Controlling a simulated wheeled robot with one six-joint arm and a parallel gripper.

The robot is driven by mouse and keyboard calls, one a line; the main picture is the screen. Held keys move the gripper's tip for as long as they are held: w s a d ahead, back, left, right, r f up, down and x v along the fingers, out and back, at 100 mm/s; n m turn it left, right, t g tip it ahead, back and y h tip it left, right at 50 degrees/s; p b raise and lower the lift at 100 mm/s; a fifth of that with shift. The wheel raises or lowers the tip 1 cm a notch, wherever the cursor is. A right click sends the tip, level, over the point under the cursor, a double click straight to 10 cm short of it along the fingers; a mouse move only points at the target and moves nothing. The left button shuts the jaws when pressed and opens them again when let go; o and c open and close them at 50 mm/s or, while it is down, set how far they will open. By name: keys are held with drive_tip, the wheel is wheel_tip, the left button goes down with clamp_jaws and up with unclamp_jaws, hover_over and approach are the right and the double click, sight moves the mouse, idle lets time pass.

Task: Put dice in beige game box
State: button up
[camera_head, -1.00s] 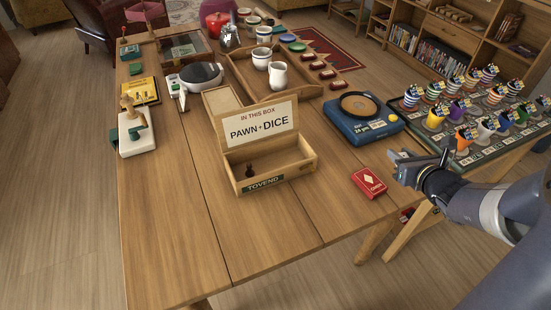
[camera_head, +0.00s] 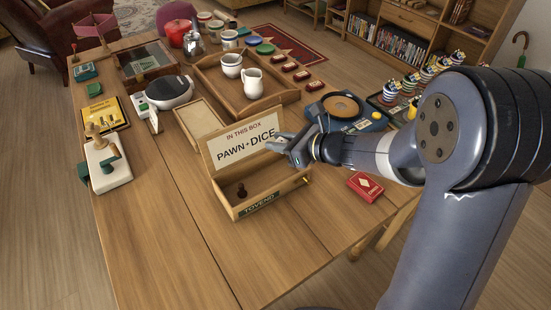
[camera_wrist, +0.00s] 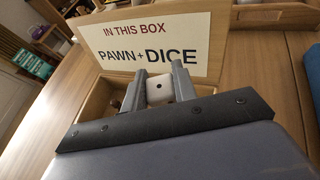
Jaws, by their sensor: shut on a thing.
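The beige game box (camera_head: 262,193) stands open on the table, its lid upright with a label reading "IN THIS BOX PAWN + DICE". A dark pawn (camera_head: 241,190) stands inside it toward the left. My gripper (camera_head: 277,145) is in front of the lid, above the right part of the box. In the wrist view my gripper (camera_wrist: 159,84) is shut on a white die (camera_wrist: 158,90) with a dark pip on its near face. The die cannot be made out in the head view.
A red card pack (camera_head: 365,186) lies right of the box, below my arm. A blue scale-like device (camera_head: 345,112) is behind my wrist. A wooden tray (camera_head: 215,88) with a white cup and jug is behind the box. The table's front left is clear.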

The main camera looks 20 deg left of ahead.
drive_tip(key=shift+f+b, duration=0.4)
drive_tip(key=shift+f, duration=1.75)
drive_tip(key=shift+f+b, duration=0.45)
drive_tip(key=shift+b, duration=0.05)
drive_tip(key=shift+f, duration=0.2)
drive_tip(key=o, duration=0.9)
drive_tip(key=shift+o, duration=0.2)
drive_tip(key=shift+r, duration=0.15)
drive_tip(key=shift+r+p, duration=0.65)
drive_tip(key=v, duration=1.2)
drive_tip(key=shift+f+p, duration=0.15)
drive_tip(key=shift+p, duration=0.2)
